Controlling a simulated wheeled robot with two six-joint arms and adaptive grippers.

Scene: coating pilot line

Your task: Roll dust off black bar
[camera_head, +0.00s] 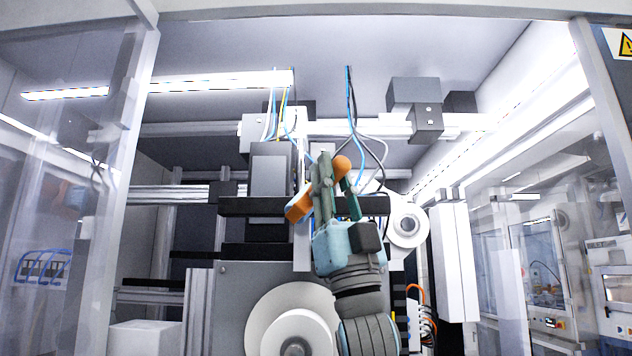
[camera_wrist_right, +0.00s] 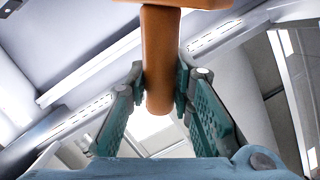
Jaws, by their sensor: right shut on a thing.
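The black bar (camera_head: 237,207) runs level across the machine front in the head view. My right gripper (camera_head: 337,178) is raised in front of the bar's right part and hides some of it. It is shut on the orange handle of a roller (camera_head: 299,206), whose orange body overlaps the bar in the picture. I cannot tell whether the roller touches the bar. In the right wrist view, both finger pads of my right gripper (camera_wrist_right: 164,88) press on the round orange handle (camera_wrist_right: 160,60). An orange crosspiece shows at the top edge there. My left gripper is not in view.
A large white roll (camera_head: 265,315) sits below the bar, and a smaller white roll (camera_head: 408,226) is right of my gripper. Blue and grey cables (camera_head: 352,110) hang above. A white upright box (camera_head: 454,262) stands at the right. Clear panels flank the opening.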

